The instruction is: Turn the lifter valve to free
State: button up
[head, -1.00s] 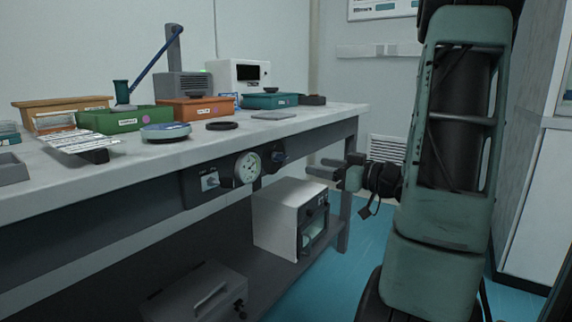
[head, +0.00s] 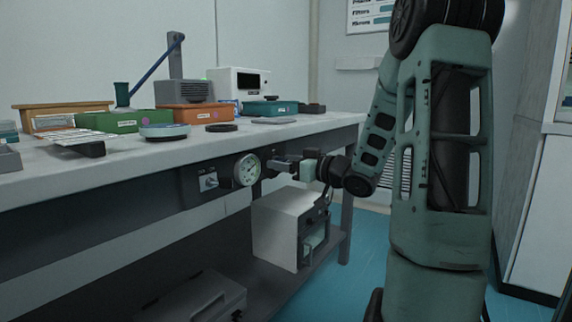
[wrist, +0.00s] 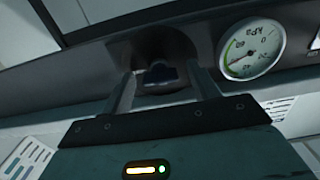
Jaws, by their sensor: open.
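The lifter valve shows in the wrist view as a small dark blue handle (wrist: 161,73) on a dark round mount, under the bench edge. In the head view my gripper (head: 279,166) hides most or all of it. My gripper (wrist: 163,86) is open, with one finger on each side of the handle in the wrist view. I cannot tell whether either finger touches it. The handle's exact angle and any markings are too dark to read.
A round gauge (head: 247,169) sits on the panel close beside my gripper, and also shows in the wrist view (wrist: 252,49). A switch plate (head: 208,181) is further left. A white box (head: 283,225) stands on the shelf below. The bench top (head: 300,127) is above.

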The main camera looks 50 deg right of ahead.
jog(key=c, duration=1)
jog(key=shift+n, duration=0.4)
jog(key=shift+f+n+b, duration=0.15)
jog(key=shift+n+b, duration=5.7)
jog(key=shift+n, duration=2.75)
jog(key=shift+o, duration=0.2)
jog(key=shift+c, duration=0.2)
jog(key=o, duration=1)
